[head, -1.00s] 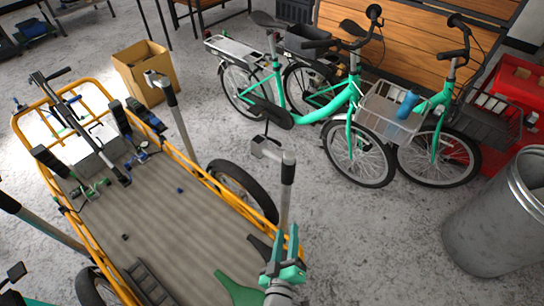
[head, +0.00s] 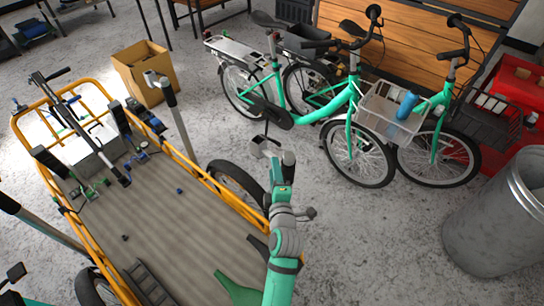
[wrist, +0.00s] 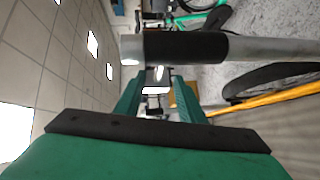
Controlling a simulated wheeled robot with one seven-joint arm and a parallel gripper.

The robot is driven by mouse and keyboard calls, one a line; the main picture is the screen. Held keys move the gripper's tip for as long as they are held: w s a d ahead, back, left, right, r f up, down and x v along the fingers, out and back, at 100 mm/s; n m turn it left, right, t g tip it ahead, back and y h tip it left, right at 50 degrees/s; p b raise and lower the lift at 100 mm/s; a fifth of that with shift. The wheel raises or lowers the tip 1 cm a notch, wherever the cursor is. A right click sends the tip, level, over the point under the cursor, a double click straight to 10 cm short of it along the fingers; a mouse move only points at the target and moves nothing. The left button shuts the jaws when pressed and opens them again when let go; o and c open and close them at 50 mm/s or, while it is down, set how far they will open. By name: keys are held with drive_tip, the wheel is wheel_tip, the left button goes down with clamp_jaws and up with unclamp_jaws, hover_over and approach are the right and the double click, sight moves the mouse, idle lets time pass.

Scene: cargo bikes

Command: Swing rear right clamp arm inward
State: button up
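A silver post with a black sleeve stands on the cargo bike's near right side; its top shows behind my gripper. My gripper (head: 282,180) is in front of the post top and hides most of the post. In the wrist view my gripper (wrist: 156,85) has its two green fingers apart, with nothing clearly held. Contact with the post cannot be told.
The cargo bike's yellow frame (head: 100,262) surrounds a ribbed grey deck (head: 160,225). Another clamp post (head: 180,125) stands farther along the right rail. A cardboard box (head: 148,72), two green bicycles (head: 335,105) and a metal bin (head: 490,220) stand around. Floor right of my arm is clear.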

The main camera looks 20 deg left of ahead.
drive_tip(key=x, duration=0.7)
clamp_jaws()
